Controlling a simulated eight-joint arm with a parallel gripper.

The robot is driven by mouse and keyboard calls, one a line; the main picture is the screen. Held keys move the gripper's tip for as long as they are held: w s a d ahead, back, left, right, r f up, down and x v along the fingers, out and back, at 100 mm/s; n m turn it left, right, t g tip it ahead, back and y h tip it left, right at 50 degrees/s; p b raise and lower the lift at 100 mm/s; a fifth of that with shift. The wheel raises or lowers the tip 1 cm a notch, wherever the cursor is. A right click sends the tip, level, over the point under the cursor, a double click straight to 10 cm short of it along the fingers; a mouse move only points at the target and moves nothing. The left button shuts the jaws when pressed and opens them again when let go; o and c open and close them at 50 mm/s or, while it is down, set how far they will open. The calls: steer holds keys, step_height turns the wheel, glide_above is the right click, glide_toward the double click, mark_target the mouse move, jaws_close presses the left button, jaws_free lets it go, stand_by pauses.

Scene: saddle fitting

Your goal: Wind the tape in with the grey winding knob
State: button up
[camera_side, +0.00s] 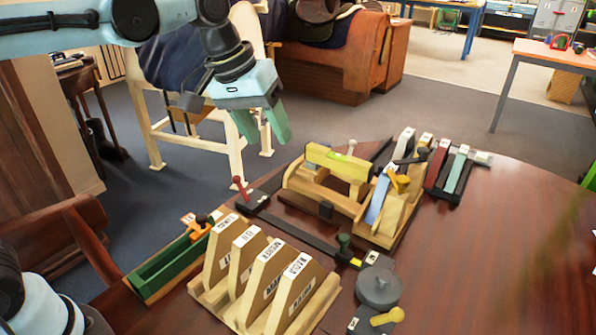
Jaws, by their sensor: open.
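My gripper (264,138) has two pale green fingers pointing down, spread apart and empty. It hangs in the upper middle, up and left of the grey drum and well apart from it, near the far edge of the table.
Labelled wooden templates (265,275) stand left of the drum. A wooden fixture (345,190) with a level and blue strip stands behind. A dark rail with a red-knobbed end (240,187) crosses the middle. A green tray (168,265) lies left. The right tabletop (480,245) is clear.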

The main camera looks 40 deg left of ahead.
steer(key=d+f+m, duration=0.4)
steer(key=d, duration=0.8)
steer(key=m, duration=0.3)
glide_toward(384, 275)
steer(key=shift+t, duration=0.3)
steer(key=x, duration=0.8)
steer(key=shift+s+f, duration=0.15)
steer(key=shift+s, duration=0.15)
jaws_close()
steer(key=shift+m+h, duration=0.4)
steer(key=shift+m, duration=1)
steer(key=shift+g, duration=0.4)
